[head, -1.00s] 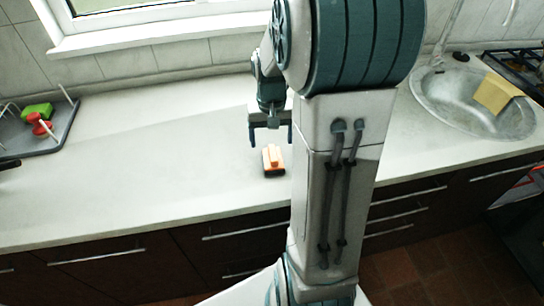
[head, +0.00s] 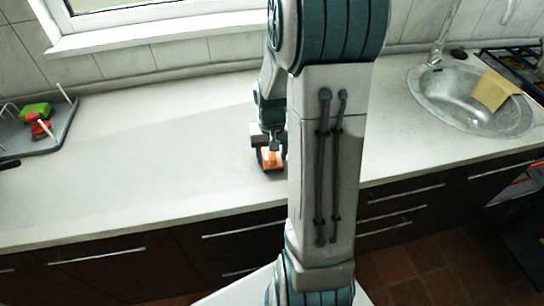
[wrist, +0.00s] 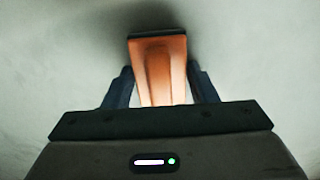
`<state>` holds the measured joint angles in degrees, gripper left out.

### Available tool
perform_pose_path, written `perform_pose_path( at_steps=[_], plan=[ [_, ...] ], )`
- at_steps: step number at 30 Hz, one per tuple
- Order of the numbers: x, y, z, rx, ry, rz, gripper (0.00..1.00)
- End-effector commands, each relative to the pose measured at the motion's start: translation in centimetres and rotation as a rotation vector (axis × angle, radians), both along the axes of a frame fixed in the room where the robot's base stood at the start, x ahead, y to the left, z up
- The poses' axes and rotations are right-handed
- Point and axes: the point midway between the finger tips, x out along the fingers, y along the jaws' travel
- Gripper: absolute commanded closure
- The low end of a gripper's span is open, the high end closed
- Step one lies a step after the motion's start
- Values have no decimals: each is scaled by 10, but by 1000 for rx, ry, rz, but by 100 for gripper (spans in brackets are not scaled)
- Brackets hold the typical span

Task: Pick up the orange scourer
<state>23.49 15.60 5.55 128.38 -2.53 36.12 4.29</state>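The orange scourer (head: 272,160) lies on the pale counter near its front edge, partly hidden by my gripper in the head view. In the wrist view the scourer (wrist: 158,62) is an orange block with a raised ridge and a dark far edge. My gripper (head: 269,163) is down at the scourer. In the wrist view my gripper's two dark fingers (wrist: 161,88) stand on either side of the scourer, with a narrow gap showing at each side, so it is open around it.
A dark tray (head: 58,133) at the left holds a green item (head: 36,110) and a red item (head: 40,127). A metal sink (head: 452,100) with a yellow cloth (head: 494,89) over its rim is at the right. The counter (head: 150,150) left of my gripper is clear.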

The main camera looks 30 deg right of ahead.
Motion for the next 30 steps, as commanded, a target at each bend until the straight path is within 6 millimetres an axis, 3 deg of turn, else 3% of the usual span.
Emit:
perform_pose_path(
  at_steps=[2, 14, 23, 30],
  plan=[
    [0, 0, 0, 0, 0, 0, 70],
    [0, 0, 5, -1, -2, 0, 70],
    [1, -2, 45, -2, -7, 0, 70],
    [-13, -59, 75, -2, -3, -7, 70]
  ],
)
